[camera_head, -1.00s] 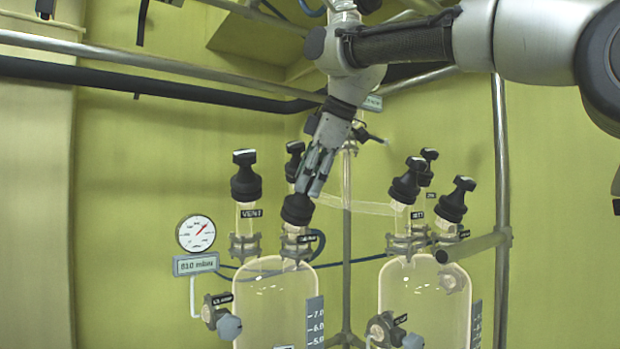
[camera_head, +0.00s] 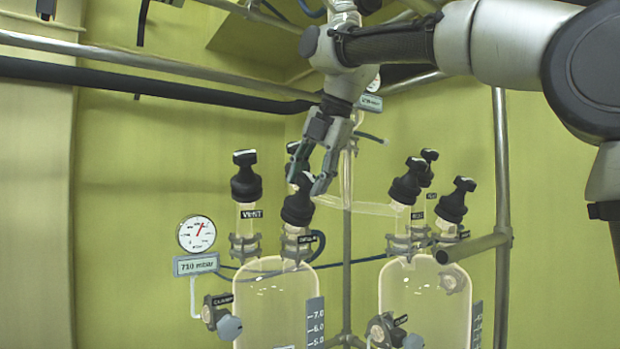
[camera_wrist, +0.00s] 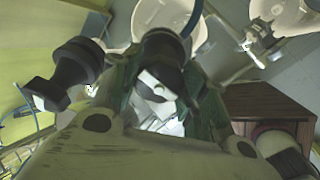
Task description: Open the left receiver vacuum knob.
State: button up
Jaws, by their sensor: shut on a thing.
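The left receiver is a clear glass vessel (camera_head: 270,310) with a level scale on its side. Its front right knob (camera_head: 298,205) is black and sits on a glass neck; the small label below it is too blurred to read. My gripper (camera_head: 312,181) comes down from above and is shut on this knob, with one finger on either side of its top. In the wrist view the knob (camera_wrist: 163,75) shows between the two green-grey fingers, with a pale patch on its top. The black vent knob (camera_head: 246,180) stands to the left, apart from my gripper.
A dial gauge (camera_head: 197,234) with a display (camera_head: 196,264) reading about 710 mbar is at the left. Another black knob is partly hidden behind my gripper. The right receiver (camera_head: 425,300) carries several black knobs (camera_head: 407,182). A metal pipe (camera_head: 150,70) crosses above.

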jog(key=n, duration=0.6)
jog(key=n+h, duration=0.1)
jog(key=n, duration=0.4)
jog(key=shift+a+n, duration=0.1)
jog(key=shift+n, duration=0.3)
dwell(0.3)
jog(key=o, duration=1)
jog(key=shift+o, duration=0.2)
jog(key=v, duration=0.7)
jog(key=shift+r, duration=0.25)
